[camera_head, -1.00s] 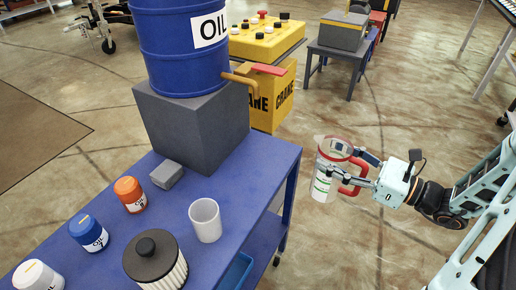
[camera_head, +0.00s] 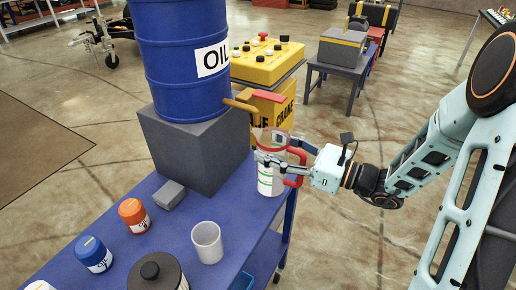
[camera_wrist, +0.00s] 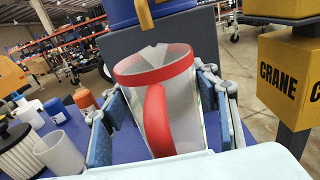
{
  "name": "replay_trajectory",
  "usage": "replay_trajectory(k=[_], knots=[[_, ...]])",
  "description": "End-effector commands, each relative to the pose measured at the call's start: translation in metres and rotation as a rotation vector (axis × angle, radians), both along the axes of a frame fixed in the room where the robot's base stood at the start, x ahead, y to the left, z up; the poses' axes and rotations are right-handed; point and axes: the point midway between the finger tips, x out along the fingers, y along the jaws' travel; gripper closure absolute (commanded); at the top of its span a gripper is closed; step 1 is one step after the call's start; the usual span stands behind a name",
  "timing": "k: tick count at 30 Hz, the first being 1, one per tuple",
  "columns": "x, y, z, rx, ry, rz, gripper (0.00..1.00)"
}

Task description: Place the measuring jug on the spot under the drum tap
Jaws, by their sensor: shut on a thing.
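The measuring jug (camera_head: 268,178) is clear with a red rim and red handle. My gripper (camera_head: 272,160) is shut on it, with a finger on each side, and the jug is upright. In the head view it is at the right edge of the blue cart, below the tap (camera_head: 240,105) of the blue oil drum (camera_head: 185,60). I cannot tell whether its base touches the cart top. In the wrist view the jug (camera_wrist: 172,100) fills the middle, handle towards me, with the tap (camera_wrist: 144,14) beyond and above it. The spot under the tap is hidden.
The drum stands on a grey block (camera_head: 195,150) on the blue cart (camera_head: 175,240). A white cup (camera_head: 207,242), a grey box (camera_head: 169,195), an orange can (camera_head: 133,215), a blue can (camera_head: 90,253) and a filter (camera_head: 157,272) stand nearby. A yellow crane box (camera_head: 284,112) is behind.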

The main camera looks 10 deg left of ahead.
Motion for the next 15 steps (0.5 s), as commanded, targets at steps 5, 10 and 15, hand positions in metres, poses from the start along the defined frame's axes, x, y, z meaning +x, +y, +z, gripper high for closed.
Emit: replay_trajectory(k=[5,10,15], knots=[[0.004,0.011,0.0,0.001,-0.001,0.001,0.85],[0.011,0.037,0.0,0.001,-0.001,0.005,0.85],[0.015,0.041,-0.016,0.0,0.001,-0.001,0.85]])
